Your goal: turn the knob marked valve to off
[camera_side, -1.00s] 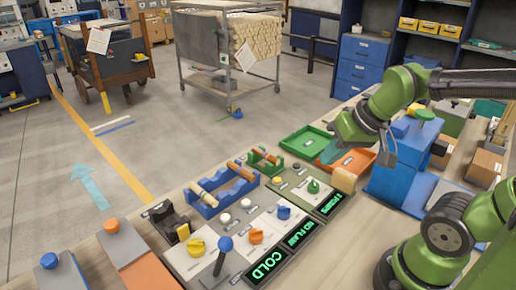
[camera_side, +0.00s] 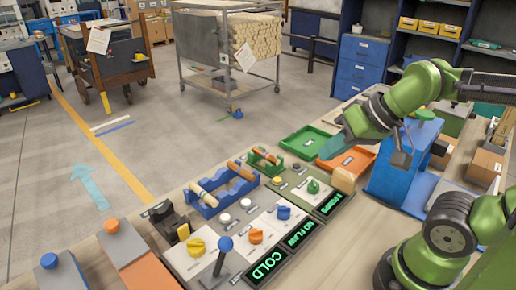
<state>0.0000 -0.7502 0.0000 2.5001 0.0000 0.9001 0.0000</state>
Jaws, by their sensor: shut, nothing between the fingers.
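A control panel on the bench carries a yellow knob (camera_side: 197,246), an orange knob (camera_side: 256,236), a blue knob (camera_side: 284,212) and a green knob (camera_side: 313,186). The labels are too small to read, so I cannot tell which knob is marked valve. Green-lit displays along the panel's front edge include one reading COLD (camera_side: 267,267) and one reading NO FLOW (camera_side: 300,236). My gripper (camera_side: 331,149), with teal fingers, is shut and empty.
A blue-topped lever (camera_side: 225,243) stands up beside the yellow knob. Blue (camera_side: 222,196) and green racks holding wooden pieces sit behind the panel. A green tray (camera_side: 306,140) and an orange tray (camera_side: 352,162) lie below my gripper. A blue machine (camera_side: 391,178) stands right.

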